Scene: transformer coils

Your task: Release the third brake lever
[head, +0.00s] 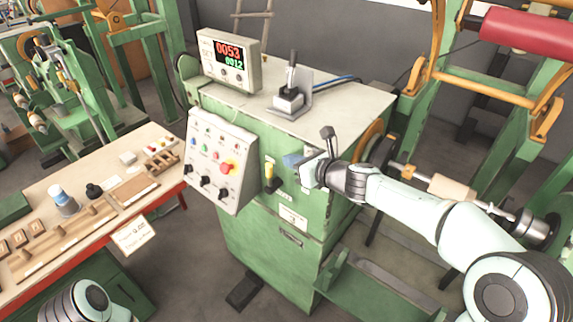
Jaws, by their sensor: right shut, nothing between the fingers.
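The green winding machine (250,122) stands in the middle. A lever with a yellow handle (269,172) is on its front face. A dark-headed lever (328,134) rises just behind my right gripper (304,172). Another upright lever (291,75) stands in a metal block on the machine's top. I cannot tell from the picture which one is the third brake lever. My right gripper is shut and empty in front of the machine's right front, beside a blue part (292,160); contact cannot be told. My left gripper is out of view; only part of my left arm shows.
A control panel (221,160) with knobs and a red button is on the machine's front left. A display box (229,60) reads 0053 and 0012. A workbench (140,178) with small parts is at left. A shaft with a wooden spool (450,189) is at right.

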